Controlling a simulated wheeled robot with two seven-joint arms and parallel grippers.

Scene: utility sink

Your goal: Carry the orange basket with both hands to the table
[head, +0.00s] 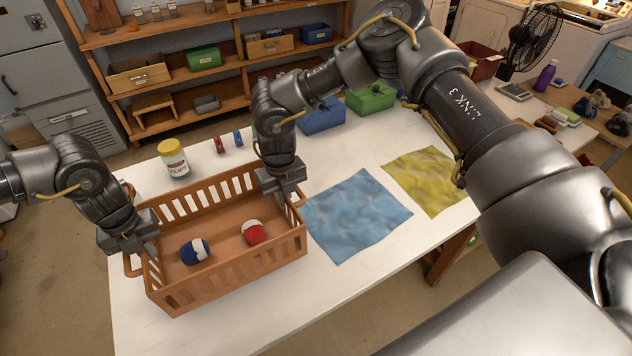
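The orange basket (225,285) with slatted sides appears to rest on the white table (380,275), toward its left end. Two balls lie inside it, one blue and white (195,251) and one red and white (254,232). My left gripper (146,250) is at the basket's left end, by the left handle (131,266). My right gripper (287,193) is at the right end, by the right handle (299,195). Both point down at the rim. Their fingertips are mostly hidden, so I cannot tell whether they grip the handles.
A yellow-lidded jar (174,160) stands behind the basket. A blue cloth (358,214) and a yellow cloth (428,178) lie to its right. A blue bin (322,116) and a green bin (371,98) stand at the table's back. Bare table shows in front of the blue cloth.

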